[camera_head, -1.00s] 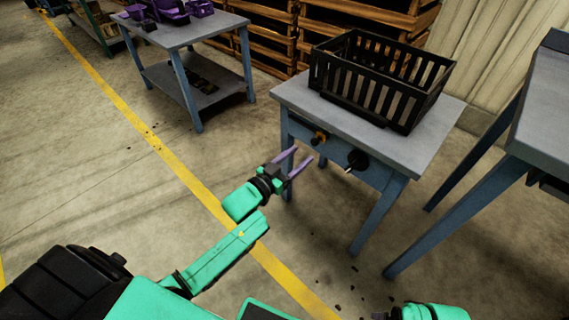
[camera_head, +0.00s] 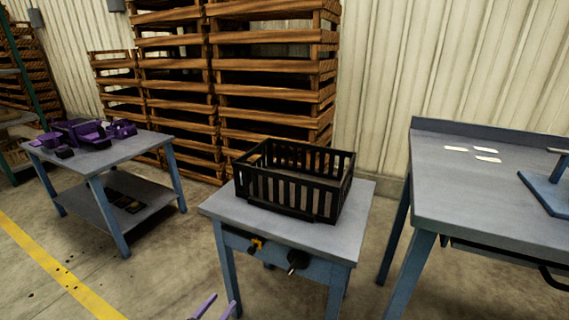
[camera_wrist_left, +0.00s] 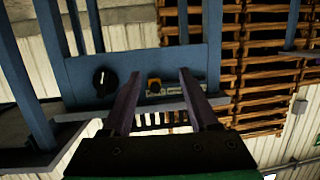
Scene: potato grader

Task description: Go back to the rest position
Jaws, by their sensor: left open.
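My left gripper (camera_head: 214,308) shows only as purple fingertips at the bottom edge of the head view, low in front of the small blue-legged table (camera_head: 330,240). In the left wrist view its two fingers (camera_wrist_left: 160,88) stand apart with nothing between them. Beyond them is the table's blue front panel (camera_wrist_left: 128,76), with a black knob (camera_wrist_left: 104,80) and a yellow-orange switch (camera_wrist_left: 154,84). The fingers look clear of the panel, though the gap is hard to judge. My right gripper is in neither view.
A black slatted crate (camera_head: 262,190) sits on the small table. A larger grey workbench (camera_head: 450,190) stands at right. A table with purple parts (camera_head: 82,132) stands at left, before stacked wooden crates (camera_head: 270,50). Floor with a yellow line (camera_head: 60,270) is open at lower left.

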